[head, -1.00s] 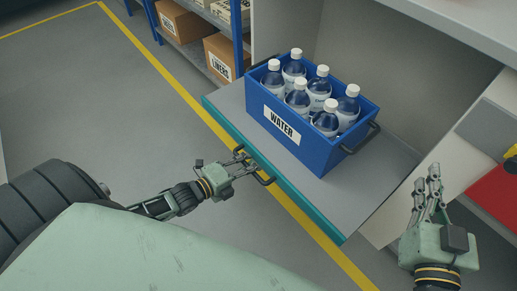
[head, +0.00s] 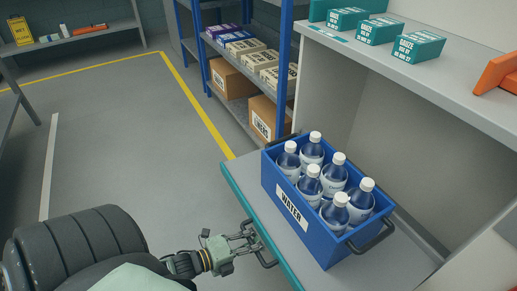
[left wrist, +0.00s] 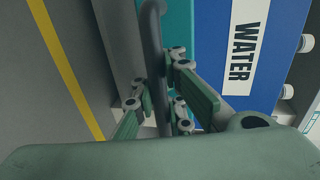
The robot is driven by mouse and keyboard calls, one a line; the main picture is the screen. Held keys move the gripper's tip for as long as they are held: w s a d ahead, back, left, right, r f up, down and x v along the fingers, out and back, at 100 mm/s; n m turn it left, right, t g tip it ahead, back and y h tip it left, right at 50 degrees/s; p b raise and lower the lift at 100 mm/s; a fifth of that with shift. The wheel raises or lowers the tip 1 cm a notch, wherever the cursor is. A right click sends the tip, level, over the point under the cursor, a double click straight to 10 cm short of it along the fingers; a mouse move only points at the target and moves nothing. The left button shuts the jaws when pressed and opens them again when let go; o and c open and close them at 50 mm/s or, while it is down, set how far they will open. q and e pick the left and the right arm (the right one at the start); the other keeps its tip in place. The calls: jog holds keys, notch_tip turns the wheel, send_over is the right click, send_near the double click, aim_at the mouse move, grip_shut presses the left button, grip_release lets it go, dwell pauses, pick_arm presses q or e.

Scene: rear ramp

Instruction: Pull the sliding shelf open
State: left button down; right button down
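The sliding shelf (head: 236,187) is a grey board with a teal front edge, standing out from the grey cabinet. A blue crate marked WATER (head: 318,248) sits on it, holding several capped water bottles. The crate also shows in the left wrist view (left wrist: 210,60). A dark bar handle (head: 266,262) is fixed to the teal front; in the left wrist view (left wrist: 152,35) it runs between my fingers. My left gripper (head: 253,237) is at this handle, its fingers close on both sides and seemingly closed on it. Palm and fingers hide part of the bar. My right gripper is out of view.
The cabinet top (head: 440,85) overhangs the shelf and carries teal boxes (head: 418,46). A blue-framed rack (head: 287,60) with cardboard boxes (head: 238,80) stands behind. Open grey floor with a yellow line (head: 195,100) lies to the left.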

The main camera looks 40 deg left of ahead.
pick_arm(q)
jog(key=shift+s+a+r, duration=0.1)
jog(key=shift+r, duration=0.05)
jog(key=c, duration=2)
grip_release()
jog(key=shift+s+a+r, duration=0.1)
jog(key=shift+s, duration=0.15)
jog(key=shift+o, duration=1.2)
jog(key=shift+s, duration=0.1)
jog(key=v, duration=1.1)
jog(key=shift+s, duration=0.35)
jog(key=shift+a, duration=0.1)
